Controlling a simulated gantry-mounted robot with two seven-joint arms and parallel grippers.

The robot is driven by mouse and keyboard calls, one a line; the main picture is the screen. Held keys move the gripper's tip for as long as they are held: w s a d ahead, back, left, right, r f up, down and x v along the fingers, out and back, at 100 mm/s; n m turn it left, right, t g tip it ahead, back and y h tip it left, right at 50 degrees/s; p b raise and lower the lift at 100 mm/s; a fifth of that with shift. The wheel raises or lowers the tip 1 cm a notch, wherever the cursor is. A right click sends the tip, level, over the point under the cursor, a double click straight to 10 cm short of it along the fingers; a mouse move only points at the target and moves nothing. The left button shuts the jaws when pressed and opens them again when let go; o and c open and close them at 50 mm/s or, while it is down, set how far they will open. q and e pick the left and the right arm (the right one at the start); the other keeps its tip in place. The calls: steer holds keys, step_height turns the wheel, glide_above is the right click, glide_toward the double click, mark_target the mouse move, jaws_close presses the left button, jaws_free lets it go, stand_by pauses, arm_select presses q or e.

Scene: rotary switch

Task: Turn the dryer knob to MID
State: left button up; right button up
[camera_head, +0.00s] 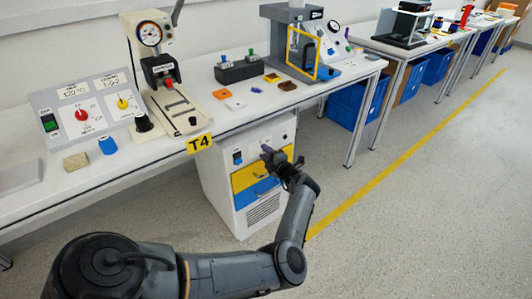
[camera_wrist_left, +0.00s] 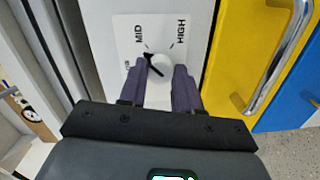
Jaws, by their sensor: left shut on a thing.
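The dryer is a white cabinet (camera_head: 222,190) under the workbench in the head view. My left gripper (camera_head: 268,155) is at its upper front panel. In the left wrist view, the dryer knob (camera_wrist_left: 158,64) sits on a white dial plate (camera_wrist_left: 129,25) between my purple fingertips (camera_wrist_left: 165,75). The gripper is shut on the knob, and the fingers hide part of it. Its black pointer is angled to the upper left, a little left of the MID label. HIGH is printed at upper right, and a third label at left is partly hidden. My right gripper is in neither view.
The cabinet has a yellow drawer (camera_head: 246,177) above a blue one (camera_head: 243,196); a metal handle (camera_wrist_left: 283,58) is close right of the knob. The bench (camera_head: 40,203) overhangs the cabinet. Open floor (camera_head: 390,215) lies to the right.

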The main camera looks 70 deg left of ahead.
arm_select(q)
steer(key=shift+m, duration=1.2)
steer(key=o, duration=1.1)
steer(key=shift+c, duration=0.2)
steer(key=w+d+p, duration=0.2)
steer(key=d+p, duration=0.2)
steer(key=d, duration=0.6)
steer(key=shift+d+r, duration=0.35)
steer(key=shift+r, duration=0.05)
